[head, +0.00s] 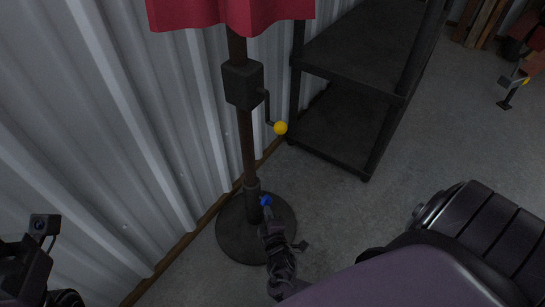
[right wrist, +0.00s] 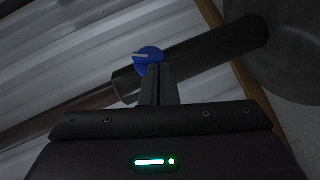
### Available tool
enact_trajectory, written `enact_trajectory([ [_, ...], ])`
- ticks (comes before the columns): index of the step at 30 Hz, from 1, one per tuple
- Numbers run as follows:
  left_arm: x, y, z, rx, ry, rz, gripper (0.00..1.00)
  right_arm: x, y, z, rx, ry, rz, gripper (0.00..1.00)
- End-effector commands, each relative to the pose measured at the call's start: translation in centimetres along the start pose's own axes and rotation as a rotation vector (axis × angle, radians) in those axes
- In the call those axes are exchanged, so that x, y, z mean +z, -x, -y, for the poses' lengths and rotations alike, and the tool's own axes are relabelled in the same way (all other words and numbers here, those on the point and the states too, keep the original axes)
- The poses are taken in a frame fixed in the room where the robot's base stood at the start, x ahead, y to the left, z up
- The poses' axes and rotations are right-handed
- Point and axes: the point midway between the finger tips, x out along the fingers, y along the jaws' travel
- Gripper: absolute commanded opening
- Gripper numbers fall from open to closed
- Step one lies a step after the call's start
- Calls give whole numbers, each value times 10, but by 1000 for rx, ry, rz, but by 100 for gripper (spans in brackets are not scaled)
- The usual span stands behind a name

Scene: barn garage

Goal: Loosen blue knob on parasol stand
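The parasol stand has a dark brown pole (head: 246,150) and a round dark base (head: 237,244) on the floor. The blue knob (head: 265,200) sits low on the pole's sleeve (head: 253,188). In the right wrist view the blue knob (right wrist: 149,60) shows a pale line, in front of the dark sleeve (right wrist: 220,52). My right gripper (head: 266,211) is at the knob. Its fingers (right wrist: 157,72) are close together, with the tips overlapping the knob's lower edge; I cannot tell if they touch it. My left gripper (head: 42,232) is partly in view at the lower left, away from the stand.
A crank box (head: 243,85) with a yellow-ended handle (head: 280,128) is higher on the pole, under the red canopy (head: 230,14). A corrugated wall (head: 150,130) runs behind the stand. A dark shelf (head: 350,80) stands to its right. Concrete floor (head: 350,205) is open in front of the shelf.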

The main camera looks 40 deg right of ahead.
Motion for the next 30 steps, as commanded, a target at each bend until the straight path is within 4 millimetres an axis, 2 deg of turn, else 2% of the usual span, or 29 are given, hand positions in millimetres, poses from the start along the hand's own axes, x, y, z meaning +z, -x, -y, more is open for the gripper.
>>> enact_trajectory([
  [11, 2, 6, -1, 4, -1, -2, 50, 1, -2, 4, 81, 79, 0, 0],
  [30, 0, 6, -1, 12, -4, -22, 50, 3, -4, 10, 75, 75, -1, 0],
])
